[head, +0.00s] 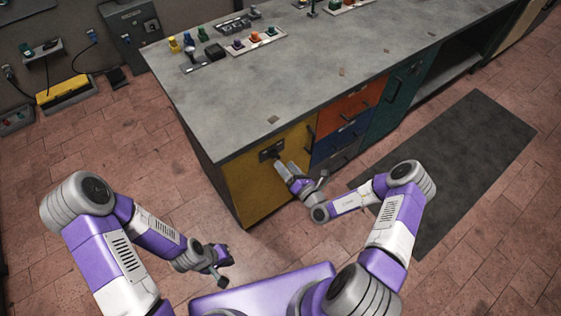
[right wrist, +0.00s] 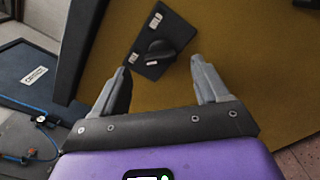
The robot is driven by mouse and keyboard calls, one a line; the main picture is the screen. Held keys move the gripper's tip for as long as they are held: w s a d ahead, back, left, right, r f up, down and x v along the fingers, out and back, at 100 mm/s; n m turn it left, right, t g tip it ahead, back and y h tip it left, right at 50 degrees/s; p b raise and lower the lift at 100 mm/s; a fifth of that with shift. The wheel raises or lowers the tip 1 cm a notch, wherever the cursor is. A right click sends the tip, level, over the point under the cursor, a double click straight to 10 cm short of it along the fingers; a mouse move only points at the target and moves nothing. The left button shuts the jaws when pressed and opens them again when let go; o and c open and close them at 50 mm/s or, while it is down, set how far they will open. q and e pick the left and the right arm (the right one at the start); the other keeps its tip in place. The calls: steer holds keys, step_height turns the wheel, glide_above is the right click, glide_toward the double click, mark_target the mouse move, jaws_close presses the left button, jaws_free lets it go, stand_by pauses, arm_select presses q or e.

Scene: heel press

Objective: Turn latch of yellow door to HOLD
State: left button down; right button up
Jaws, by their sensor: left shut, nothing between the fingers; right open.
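The yellow door (head: 262,190) is the front panel at the near left end of the workbench and looks closed. Its latch is a dark plate (head: 265,154) high on the door. In the right wrist view the latch plate (right wrist: 176,30) carries a dark round knob (right wrist: 158,52) and small white labels too small to read. My right gripper (head: 279,162) is in front of the latch. In the right wrist view its fingers (right wrist: 160,66) are open and empty, pointing at the knob with no visible contact. My left gripper (head: 222,272) is shut and empty, low over the floor, away from the door.
The grey benchtop (head: 230,100) overhangs the door. A dark handle (head: 309,133) stands at the door's right edge. Orange (head: 350,105) and blue (head: 340,138) drawers and a green door (head: 395,100) are to the right. A dark mat (head: 455,165) lies on the floor.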

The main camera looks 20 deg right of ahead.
mark_target(278, 157)
steer(key=b+x, duration=0.1)
steer(key=x, duration=0.3)
steer(key=c, duration=1.1)
steer(key=shift+o, duration=0.2)
